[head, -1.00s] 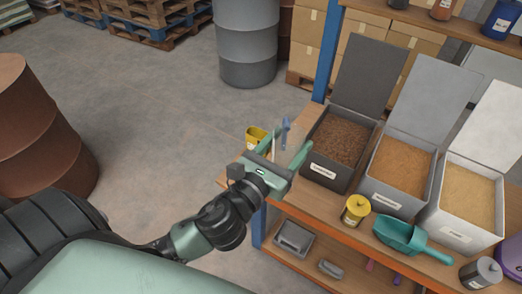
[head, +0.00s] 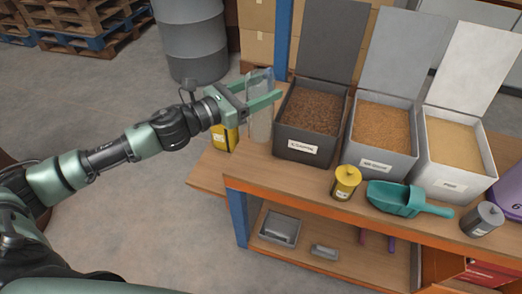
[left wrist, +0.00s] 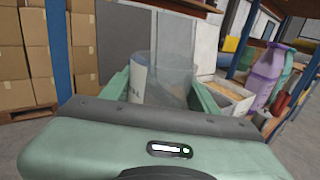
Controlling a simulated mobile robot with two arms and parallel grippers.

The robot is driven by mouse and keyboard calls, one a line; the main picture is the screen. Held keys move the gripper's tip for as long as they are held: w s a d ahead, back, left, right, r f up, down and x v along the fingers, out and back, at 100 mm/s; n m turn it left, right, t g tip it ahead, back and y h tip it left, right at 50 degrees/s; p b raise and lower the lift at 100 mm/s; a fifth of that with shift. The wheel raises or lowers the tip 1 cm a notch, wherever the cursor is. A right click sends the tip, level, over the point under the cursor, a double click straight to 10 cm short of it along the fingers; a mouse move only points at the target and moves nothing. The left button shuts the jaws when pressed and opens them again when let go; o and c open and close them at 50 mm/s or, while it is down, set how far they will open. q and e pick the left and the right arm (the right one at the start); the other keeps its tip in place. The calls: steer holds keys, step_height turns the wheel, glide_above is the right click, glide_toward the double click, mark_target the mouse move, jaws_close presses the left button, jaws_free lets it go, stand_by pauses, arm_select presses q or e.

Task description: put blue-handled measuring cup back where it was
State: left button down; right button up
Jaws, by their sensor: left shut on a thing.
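My left gripper (head: 264,90) is shut on a clear measuring cup (head: 261,122), its green fingers on either side of it. The cup is upright at the left end of the bench (head: 212,168), between a yellow container and the dark bin. Its blue handle does not show clearly now. I cannot tell whether its base touches the bench. In the left wrist view the see-through cup (left wrist: 172,78), with markings on its side, stands between the fingers (left wrist: 160,88). My right gripper is out of view.
A dark bin (head: 296,149) of brown material stands just right of the cup, with two lighter bins beyond. The yellow container (head: 230,138) is close on the left.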

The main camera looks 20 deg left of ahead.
mark_target(261, 124)
arm_select(q)
step_height(261, 124, down, 12)
steer(key=shift+r+b, duration=0.15)
steer(key=shift+b, duration=0.5)
step_height(261, 124, down, 4)
steer(key=shift+f, duration=0.3)
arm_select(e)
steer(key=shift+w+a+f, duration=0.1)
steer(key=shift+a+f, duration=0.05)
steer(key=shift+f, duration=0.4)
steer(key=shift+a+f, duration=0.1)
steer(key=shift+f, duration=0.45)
arm_select(q)
steer(key=shift+f+b, duration=0.15)
steer(key=shift+b, duration=0.2)
steer(key=shift+c, duration=2)
jaws_free()
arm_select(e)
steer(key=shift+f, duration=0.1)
